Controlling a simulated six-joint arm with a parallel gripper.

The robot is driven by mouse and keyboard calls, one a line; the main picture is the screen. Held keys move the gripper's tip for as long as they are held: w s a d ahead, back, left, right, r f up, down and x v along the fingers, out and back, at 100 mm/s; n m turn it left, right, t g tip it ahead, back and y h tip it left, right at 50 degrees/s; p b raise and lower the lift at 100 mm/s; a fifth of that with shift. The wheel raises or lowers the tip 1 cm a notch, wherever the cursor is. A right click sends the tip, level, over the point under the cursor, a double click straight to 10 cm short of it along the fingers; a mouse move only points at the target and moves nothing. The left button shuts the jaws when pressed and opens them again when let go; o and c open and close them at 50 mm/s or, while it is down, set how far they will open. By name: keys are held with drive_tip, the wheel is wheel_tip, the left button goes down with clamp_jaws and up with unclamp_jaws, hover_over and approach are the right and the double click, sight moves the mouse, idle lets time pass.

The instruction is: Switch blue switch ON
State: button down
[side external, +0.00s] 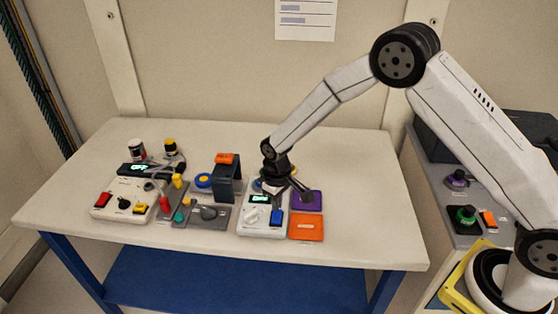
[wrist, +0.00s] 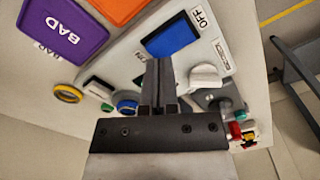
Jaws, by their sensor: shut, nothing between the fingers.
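The blue switch (side external: 277,217) is a rocker on the front right of a white panel box (side external: 262,234), which has a lit green display (side external: 260,198). In the wrist view the blue switch (wrist: 170,38) lies just beyond my fingertips, with an "OFF" label (wrist: 202,18) at one end; part of the lettering at its other end is hidden. My gripper (wrist: 159,62) is shut and empty, pointing at the panel near the switch. Whether it touches the panel cannot be told. In the side view my gripper (side external: 300,188) is above the back of the box, behind the switch.
A white knob (wrist: 203,78) sits beside the switch. A purple pad (side external: 306,201) marked "BAD" and an orange pad (side external: 306,228) lie to the right. Grey and white control boxes with a red button (side external: 103,199) stand left. The table's right side (side external: 370,210) is clear.

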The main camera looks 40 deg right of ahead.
sight(280, 212)
drive_tip(key=shift+f, duration=0.85)
idle(0.7)
drive_tip(key=shift+r, duration=3.55)
drive_tip(key=shift+s+d+r, duration=0.25)
drive_tip(key=shift+s+r, duration=0.05)
drive_tip(key=s+d+r+m+t, duration=0.1)
drive_tip(key=s+d+r, duration=0.2)
drive_tip(key=s, duration=0.7)
drive_tip(key=s+d+r+m+t, duration=0.1)
drive_tip(key=s+d+r, duration=0.3)
drive_tip(key=s, duration=0.6)
drive_tip(key=shift+d+m+t, duration=0.3)
drive_tip(key=shift+d+m, duration=0.2)
drive_tip(key=shift+d, duration=0.45)
